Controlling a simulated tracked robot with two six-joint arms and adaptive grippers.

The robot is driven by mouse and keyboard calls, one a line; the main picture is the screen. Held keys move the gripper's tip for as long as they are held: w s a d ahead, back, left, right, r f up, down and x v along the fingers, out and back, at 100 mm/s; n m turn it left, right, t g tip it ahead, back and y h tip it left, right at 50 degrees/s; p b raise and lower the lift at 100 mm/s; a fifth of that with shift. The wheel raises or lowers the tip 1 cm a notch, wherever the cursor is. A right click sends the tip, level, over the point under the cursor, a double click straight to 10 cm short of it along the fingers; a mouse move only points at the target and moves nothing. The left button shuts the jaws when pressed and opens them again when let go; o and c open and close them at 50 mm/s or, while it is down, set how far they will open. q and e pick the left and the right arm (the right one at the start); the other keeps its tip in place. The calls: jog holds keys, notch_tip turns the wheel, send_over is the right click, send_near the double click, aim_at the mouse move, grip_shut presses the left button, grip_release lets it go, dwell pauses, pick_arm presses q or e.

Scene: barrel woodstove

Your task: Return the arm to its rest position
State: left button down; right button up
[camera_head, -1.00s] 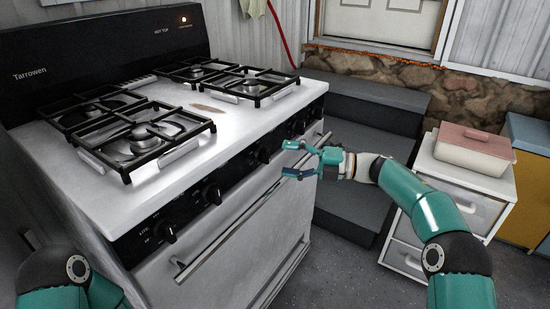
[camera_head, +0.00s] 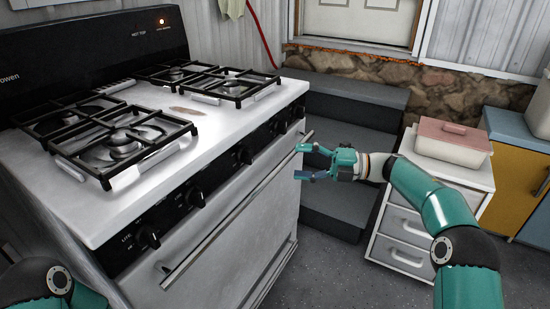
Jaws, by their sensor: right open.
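My right gripper (camera_head: 308,162) is open and empty, its fingers apart and pointing left. It is in front of the stove, near the right end of the oven door handle (camera_head: 235,210), with a small gap seeming to show between them. My right arm (camera_head: 432,200) comes in from the lower right and is bent at a dark joint. My left arm (camera_head: 55,285) shows only in part at the lower left corner, and its gripper is out of the picture. The white stove (camera_head: 215,112) has black grates and a row of black knobs on its front.
Dark grey steps (camera_head: 345,140) rise behind the right gripper. A white drawer unit (camera_head: 405,225) stands close behind the right arm, with a pink-lidded dish (camera_head: 452,142) on it. A yellow cabinet (camera_head: 515,185) is at the far right. Grey floor (camera_head: 335,275) is free in front.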

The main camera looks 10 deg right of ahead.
jog(key=s+a+f+m+t+h, duration=0.1)
jog(key=a+f+m+t+h, duration=0.2)
jog(key=f+m, duration=0.7)
jog(key=s+a+f+m+t+h, duration=0.15)
jog(key=f+m+t, duration=0.35)
jog(key=f+m, duration=0.6)
jog(key=s+d+f+m+g+h, duration=0.3)
jog(key=s+f+m+g+h, duration=0.35)
jog(key=s+f, duration=1.05)
jog(key=s+f+m+g+h, duration=0.1)
jog(key=s+f+m+g, duration=0.2)
jog(key=s, duration=0.6)
jog(key=s+f+m+g+h, duration=0.1)
jog(key=s+f+m+g, duration=0.1)
jog(key=s+m, duration=0.45)
notch_tip(320, 180, up, 25)
jog(key=s+n+p, duration=0.1)
jog(key=p, duration=2.3)
jog(key=shift+s+d+n+p, duration=0.25)
jog(key=shift+d+n+p, duration=0.1)
jog(key=shift+d+n, duration=0.1)
jog(key=shift+f, duration=0.2)
